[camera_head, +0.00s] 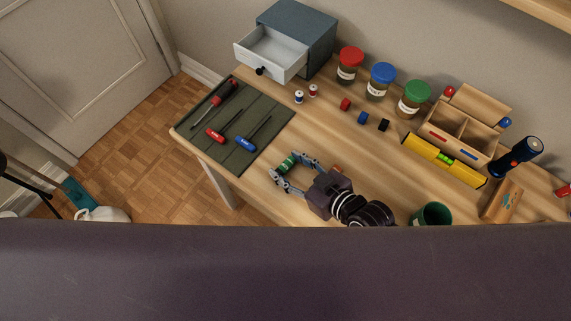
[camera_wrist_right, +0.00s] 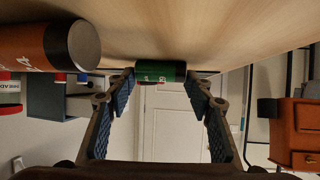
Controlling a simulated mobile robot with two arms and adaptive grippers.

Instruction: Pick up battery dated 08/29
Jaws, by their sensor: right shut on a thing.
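A green battery (camera_head: 288,163) with a dark end is at the front of the desk, between the fingertips of my right gripper (camera_head: 285,168). The right wrist view also shows the green battery (camera_wrist_right: 160,71) between the blue-padded fingers, with the wooden desk surface close to it. My right gripper is shut on it. Its printed label is too small to read as a date. An orange-brown battery-like cylinder (camera_wrist_right: 40,46) with a dark end lies close by in the right wrist view; in the head view it is mostly hidden by my gripper. My left gripper is out of view.
A green mat (camera_head: 262,135) with screwdrivers lies left of the gripper. Behind are a drawer box (camera_head: 310,35) with its drawer open, several lidded jars and small coloured blocks. A wooden organizer (camera_head: 468,130), yellow level (camera_head: 430,152), flashlight (camera_head: 517,157) and green cup (camera_head: 432,213) stand right.

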